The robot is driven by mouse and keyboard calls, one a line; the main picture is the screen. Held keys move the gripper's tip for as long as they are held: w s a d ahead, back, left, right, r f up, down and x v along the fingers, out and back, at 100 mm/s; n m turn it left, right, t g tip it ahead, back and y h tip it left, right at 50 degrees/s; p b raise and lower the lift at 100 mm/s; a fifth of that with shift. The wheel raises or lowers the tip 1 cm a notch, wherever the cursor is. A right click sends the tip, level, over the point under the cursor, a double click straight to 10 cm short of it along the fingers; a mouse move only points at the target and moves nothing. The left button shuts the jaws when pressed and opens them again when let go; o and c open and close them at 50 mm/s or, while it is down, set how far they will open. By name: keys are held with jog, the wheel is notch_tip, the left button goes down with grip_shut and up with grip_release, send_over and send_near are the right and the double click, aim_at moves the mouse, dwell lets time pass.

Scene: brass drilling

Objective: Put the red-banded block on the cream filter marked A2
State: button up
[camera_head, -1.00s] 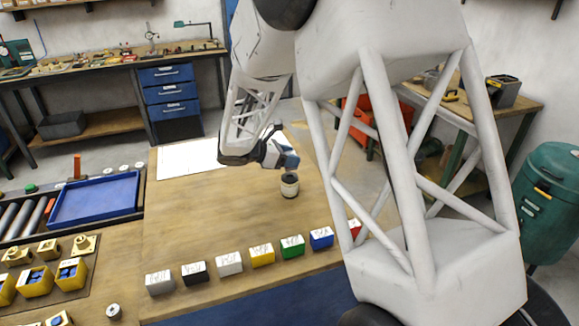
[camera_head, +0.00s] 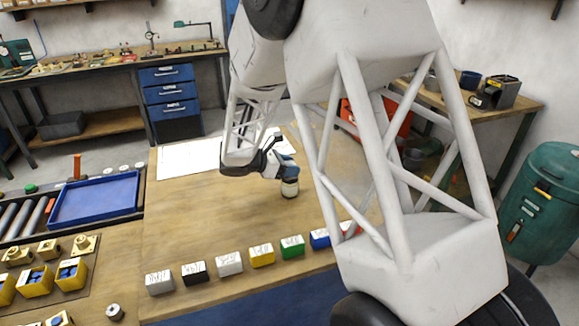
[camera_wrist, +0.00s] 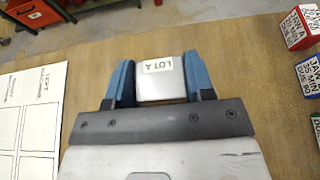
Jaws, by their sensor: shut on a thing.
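My gripper (camera_wrist: 160,85) is shut on a pale grey-white block (camera_wrist: 160,82) labelled LOT A in the wrist view, with a blue finger on each side. No red band shows on its visible face. The cylinder is hidden in the wrist view. I cannot tell whether the held block touches it.
A row of coloured labelled blocks, including a yellow one (camera_head: 262,256) and a red one (camera_wrist: 298,28), lines the table's front edge. A white printed sheet (camera_head: 190,158) lies at the back left. A blue tray (camera_head: 95,199) is further left. The table around the cylinder is clear.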

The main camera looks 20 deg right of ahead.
jog(key=o, duration=1.3)
jog(key=shift+f, duration=0.1)
jog(key=shift+o, duration=0.2)
jog(key=shift+a, duration=0.1)
jog(key=v, duration=1.2)
